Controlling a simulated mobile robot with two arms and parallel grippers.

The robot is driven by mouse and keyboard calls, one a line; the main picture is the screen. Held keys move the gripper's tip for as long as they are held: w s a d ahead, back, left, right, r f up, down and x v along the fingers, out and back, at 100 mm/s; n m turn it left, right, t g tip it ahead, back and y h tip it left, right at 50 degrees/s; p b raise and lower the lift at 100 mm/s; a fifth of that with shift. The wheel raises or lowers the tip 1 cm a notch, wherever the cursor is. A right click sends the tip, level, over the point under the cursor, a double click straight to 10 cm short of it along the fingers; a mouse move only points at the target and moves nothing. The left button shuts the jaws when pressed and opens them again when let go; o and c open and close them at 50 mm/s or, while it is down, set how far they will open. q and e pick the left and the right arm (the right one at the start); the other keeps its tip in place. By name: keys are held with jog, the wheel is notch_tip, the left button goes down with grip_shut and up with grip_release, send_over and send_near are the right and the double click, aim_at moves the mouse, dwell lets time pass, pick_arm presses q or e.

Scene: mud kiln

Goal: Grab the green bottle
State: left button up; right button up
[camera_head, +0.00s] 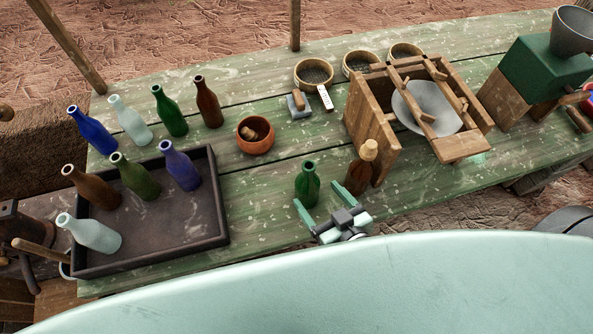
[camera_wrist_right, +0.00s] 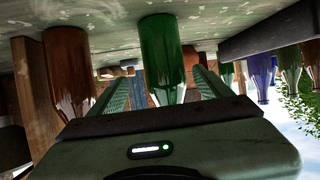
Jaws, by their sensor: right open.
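A green bottle (camera_head: 308,186) stands upright near the front edge of the green table. My right gripper (camera_head: 319,195) is open, with its two fingers pointing at this bottle. In the right wrist view, which is upside down, the green bottle (camera_wrist_right: 163,50) shows between the two finger lines of my gripper (camera_wrist_right: 163,75). I cannot tell how far its body is between the fingertips. Another green bottle (camera_head: 170,113) stands at the back left, and an olive-green one (camera_head: 137,180) stands in the dark tray. My left gripper is not in view.
A brown bottle (camera_head: 361,170) stands close to the right of the gripper, before a wooden frame (camera_head: 372,130). The dark tray (camera_head: 222,230) with several bottles is at left. An orange bowl (camera_head: 256,146) sits behind. The table between tray and green bottle is clear.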

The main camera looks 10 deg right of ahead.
aim_at(315, 192)
jog(key=w, duration=0.2)
jog(key=shift+w+a+r, duration=0.15)
jog(key=shift+w+a, duration=0.15)
jog(key=shift+w+a+f+p, duration=0.25)
jog(key=shift+w+f+p, duration=0.05)
jog(key=shift+w+p, duration=0.15)
jog(key=x, duration=0.3)
jog(key=shift+w+a+f+p, duration=0.2)
jog(key=shift+a+f+p, duration=0.1)
jog(key=shift+f+p, duration=0.1)
jog(key=shift+w+f, duration=0.25)
jog(key=shift+w, duration=0.15)
jog(key=c, duration=1.7)
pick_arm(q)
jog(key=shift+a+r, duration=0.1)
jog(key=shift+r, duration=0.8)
pick_arm(e)
jog(key=shift+o, duration=0.2)
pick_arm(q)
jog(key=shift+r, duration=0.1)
pick_arm(e)
jog(key=shift+r, duration=0.15)
